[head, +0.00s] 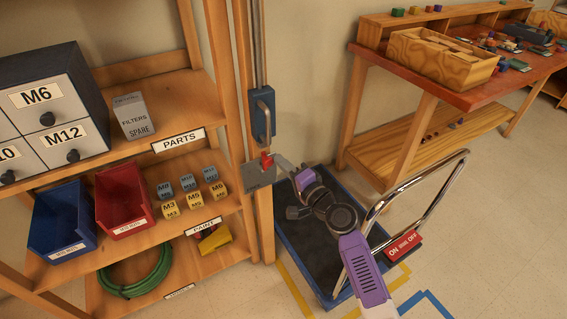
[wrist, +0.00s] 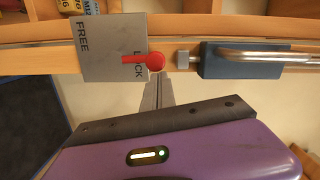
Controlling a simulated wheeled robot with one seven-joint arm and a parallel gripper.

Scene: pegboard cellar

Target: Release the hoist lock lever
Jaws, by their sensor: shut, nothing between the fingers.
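The red lock lever (head: 266,161) is on a grey plate (head: 257,178) on the wooden post beside the shelf. In the wrist view the red lever (wrist: 156,62) has a round knob at the plate's right edge, with its arm pointing left over part of the word LOCK. The plate (wrist: 98,60) reads FREE at its left side and LOCK at its right. My gripper (head: 280,160) is shut and empty, right of the lever in the head view. In the wrist view its fingertips (wrist: 158,80) are just below the knob; I cannot tell whether they touch it.
A blue block with a metal handle (head: 264,112) is on the rail just above the lever. Shelves with a red bin (head: 122,198) and small blocks stand left. A blue cart (head: 300,232) with a chrome handle is below my arm. A workbench (head: 420,82) stands right.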

